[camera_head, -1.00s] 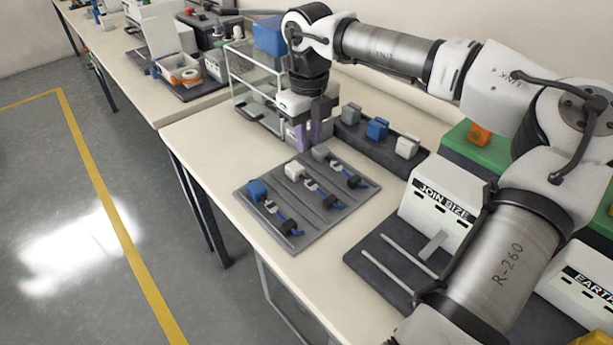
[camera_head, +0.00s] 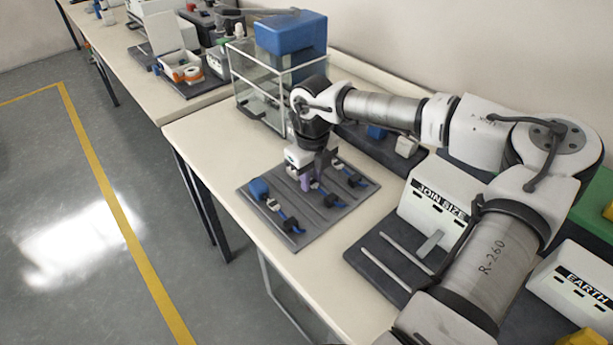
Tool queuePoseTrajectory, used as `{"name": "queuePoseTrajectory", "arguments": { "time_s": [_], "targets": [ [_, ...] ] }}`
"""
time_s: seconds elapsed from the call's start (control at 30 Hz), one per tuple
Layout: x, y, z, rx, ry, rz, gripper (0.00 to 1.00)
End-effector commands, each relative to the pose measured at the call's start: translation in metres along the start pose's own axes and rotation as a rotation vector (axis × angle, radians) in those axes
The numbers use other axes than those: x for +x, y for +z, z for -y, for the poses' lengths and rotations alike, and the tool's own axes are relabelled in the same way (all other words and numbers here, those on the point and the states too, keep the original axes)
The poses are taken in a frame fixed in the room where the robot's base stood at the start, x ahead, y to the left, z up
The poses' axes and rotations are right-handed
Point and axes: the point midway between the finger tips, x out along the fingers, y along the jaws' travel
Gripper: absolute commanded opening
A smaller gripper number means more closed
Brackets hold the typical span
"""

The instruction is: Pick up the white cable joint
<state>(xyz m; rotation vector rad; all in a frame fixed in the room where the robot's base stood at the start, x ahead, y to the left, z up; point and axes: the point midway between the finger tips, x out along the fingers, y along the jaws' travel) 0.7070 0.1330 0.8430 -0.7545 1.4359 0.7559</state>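The white cable joint at the head of that row is hidden behind the gripper. I cannot tell whether the fingers are around it or touching it. The blue joint (camera_head: 259,189) sits in the row to the left. The grey joint of the right row is also covered by my gripper. A white block (camera_head: 406,146) stands in the dark rack at the back.
The dark rack (camera_head: 371,148) also holds a blue block (camera_head: 376,132), partly behind my arm. A glass case (camera_head: 256,90) with a blue box (camera_head: 291,35) stands behind the tray. The white "JOIN SIZE" box (camera_head: 437,205) is on the right. The table left of the tray is clear.

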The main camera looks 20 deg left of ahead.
Motion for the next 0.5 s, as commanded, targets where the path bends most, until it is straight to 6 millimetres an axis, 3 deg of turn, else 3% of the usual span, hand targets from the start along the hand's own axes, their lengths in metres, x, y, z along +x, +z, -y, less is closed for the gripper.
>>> {"name": "queuePoseTrajectory", "arguments": {
  "time_s": [0.1,0.27,0.5],
  "targets": [
    [-0.0001,0.0001,-0.0001,0.0,0.0,0.0,0.22],
    [-0.0003,0.0001,-0.0001,0.0,0.0,0.0,0.01],
    [-0.0007,0.0002,-0.0001,0.0,0.0,0.0,0.0]
  ]
}}
